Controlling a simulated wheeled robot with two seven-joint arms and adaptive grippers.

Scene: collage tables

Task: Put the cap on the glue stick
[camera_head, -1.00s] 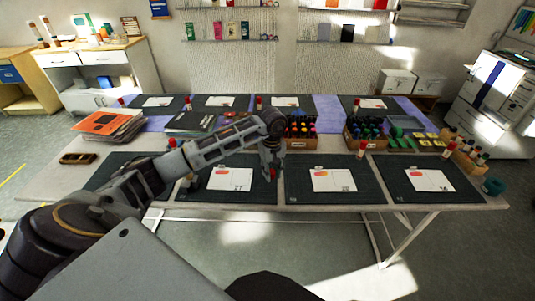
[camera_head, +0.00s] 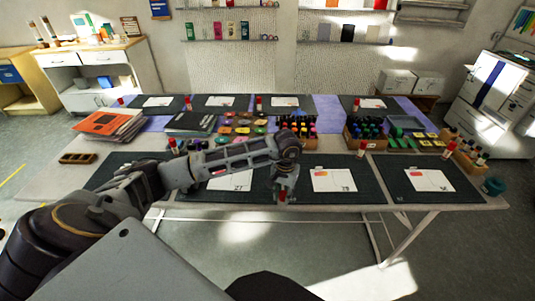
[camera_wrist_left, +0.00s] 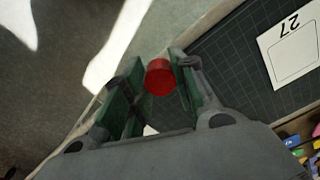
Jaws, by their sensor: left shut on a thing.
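My left gripper (camera_head: 284,194) is at the near edge of the table, between the two middle dark mats. It is shut on a red cap (camera_wrist_left: 160,77), a short round piece held between the green-lined fingers in the left wrist view. In the head view only a small red bit of it shows by the fingertips. Red-topped glue sticks stand at the mats, one (camera_head: 362,149) at the right and one (camera_head: 172,146) at the left. I cannot make out an uncapped glue stick; my arm hides part of the table. My right gripper is not in view.
White cards lie on the dark mats, one of them (camera_head: 333,181) just right of my gripper. Behind stand boxes of bottles (camera_head: 366,136), stacked folders (camera_head: 108,124) and a black stack (camera_head: 190,123). The table's front edge and open floor lie close to the gripper.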

